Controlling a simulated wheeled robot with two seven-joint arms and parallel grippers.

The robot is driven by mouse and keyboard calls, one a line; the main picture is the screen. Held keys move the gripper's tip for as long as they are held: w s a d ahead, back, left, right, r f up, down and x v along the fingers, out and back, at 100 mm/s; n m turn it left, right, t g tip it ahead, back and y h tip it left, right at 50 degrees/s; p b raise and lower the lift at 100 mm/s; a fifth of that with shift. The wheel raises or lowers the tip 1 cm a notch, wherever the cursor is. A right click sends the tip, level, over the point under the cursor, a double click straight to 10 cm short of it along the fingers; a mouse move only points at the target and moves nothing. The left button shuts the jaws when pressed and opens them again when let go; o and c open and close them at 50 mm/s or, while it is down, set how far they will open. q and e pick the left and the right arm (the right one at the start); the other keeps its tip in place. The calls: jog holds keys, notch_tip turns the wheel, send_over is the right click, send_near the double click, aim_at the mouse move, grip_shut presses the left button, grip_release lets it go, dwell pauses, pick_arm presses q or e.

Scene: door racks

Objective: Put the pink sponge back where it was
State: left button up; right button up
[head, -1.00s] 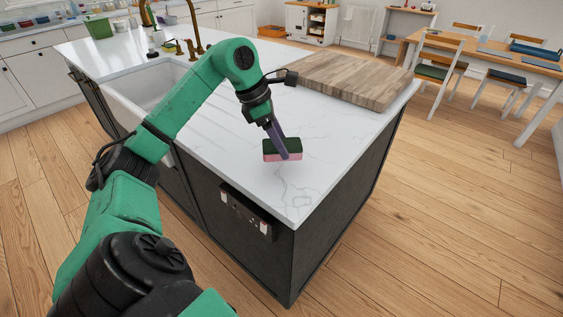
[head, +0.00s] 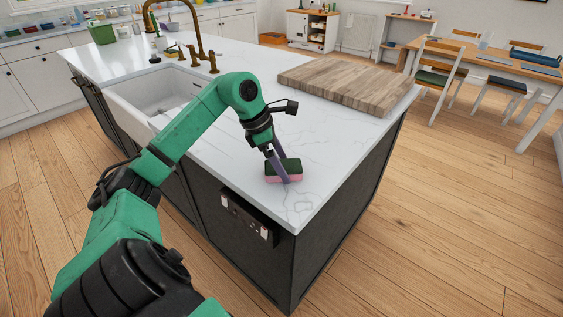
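The pink sponge (head: 284,178), with a dark green top layer, is above the white marble countertop of the island, near its front corner. My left gripper (head: 280,171) points down at it. One finger crosses the sponge's near face and the other is hidden behind it. The gripper appears shut on the sponge, which has moved along with it. I cannot tell whether the sponge touches the countertop (head: 320,145). My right gripper is out of view.
A wooden board (head: 345,85) lies behind the sponge on the island. The white sink (head: 150,95) and brass tap (head: 199,25) are at left, with small items and a green container (head: 102,33) beyond. A socket panel (head: 248,215) is on the island's side. Countertop around the sponge is clear.

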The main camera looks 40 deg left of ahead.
pick_arm(q)
jog(key=v, duration=1.2)
jog(key=shift+r, duration=0.1)
